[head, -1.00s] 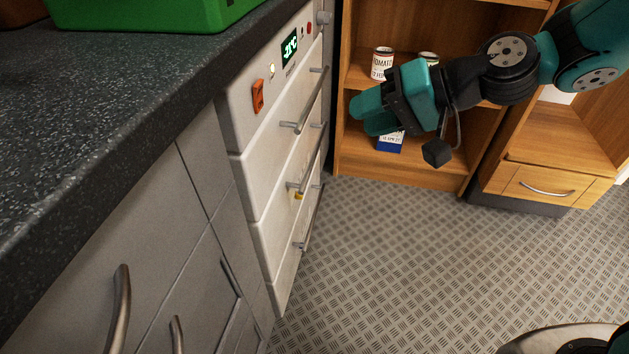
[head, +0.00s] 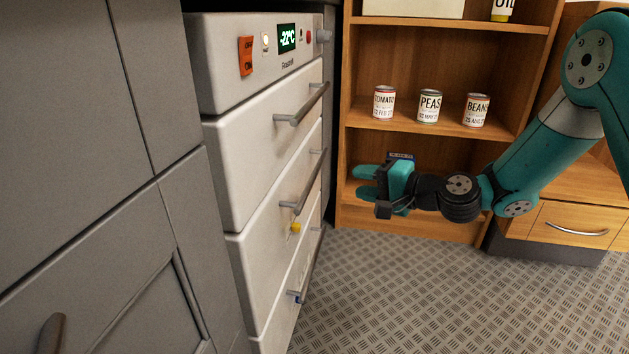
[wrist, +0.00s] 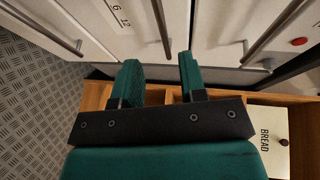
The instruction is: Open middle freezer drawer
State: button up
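The white freezer (head: 215,60) stands at the left of the head view with three drawers, all shut. The middle drawer (head: 268,190) has a slanted grey bar handle (head: 304,183) and a small yellow mark below it. My gripper (head: 366,182) is open and empty, right of the middle handle, its fingers pointing left toward the freezer and apart from it. In the wrist view the two green fingers (wrist: 159,75) are spread. The middle handle (wrist: 161,28) appears beyond them, between their lines, not touched.
The top handle (head: 302,105) and bottom handle (head: 307,266) lie above and below. A wooden shelf (head: 440,230) with several cans stands behind my gripper. Grey cabinets (head: 80,150) adjoin the freezer at left. A wooden drawer unit (head: 570,225) is at right. Patterned floor (head: 400,300) is clear.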

aim_at(315, 171)
jog(key=b+x, duration=0.3)
jog(key=x, duration=0.9)
jog(key=shift+w+a+f, duration=0.1)
jog(key=shift+w+a, duration=0.05)
jog(key=shift+a, duration=0.1)
grip_shut()
